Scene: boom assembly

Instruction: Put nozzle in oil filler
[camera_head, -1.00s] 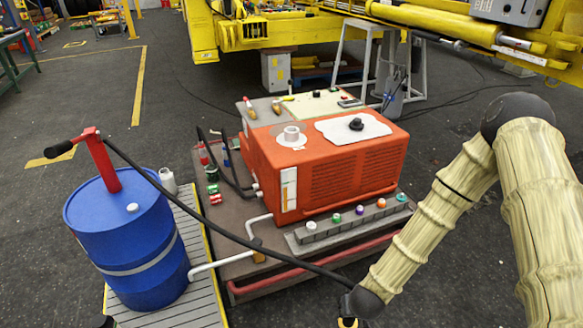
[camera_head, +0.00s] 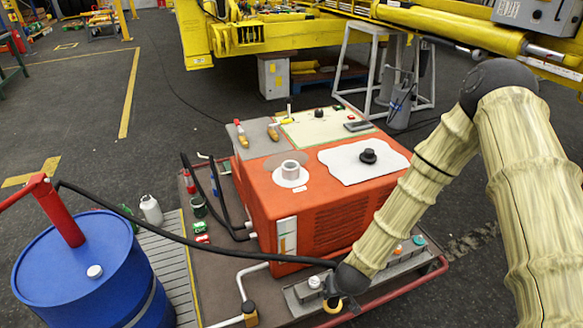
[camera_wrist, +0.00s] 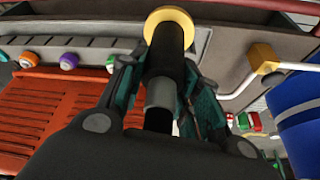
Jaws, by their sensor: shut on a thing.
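My gripper (camera_head: 345,284) is shut on the nozzle (camera_head: 333,303), a dark piece with a yellow ring. In the wrist view the teal fingers of my gripper (camera_wrist: 163,88) close on both sides of the nozzle (camera_wrist: 167,45), its yellow ring pointing away from the palm. The oil filler (camera_head: 290,172) is a white upright neck with a flange on top of the orange tank (camera_head: 330,220). My gripper is in front of and below the tank top, to the right of the filler in the head view. The filler does not show in the wrist view.
A black hose (camera_head: 190,240) runs from the red pump (camera_head: 57,210) on the blue drum (camera_head: 85,270) to my gripper, across the tank's front. A black knob (camera_head: 368,156) stands on the tank top. Coloured caps line a grey strip (camera_head: 300,292) below my gripper.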

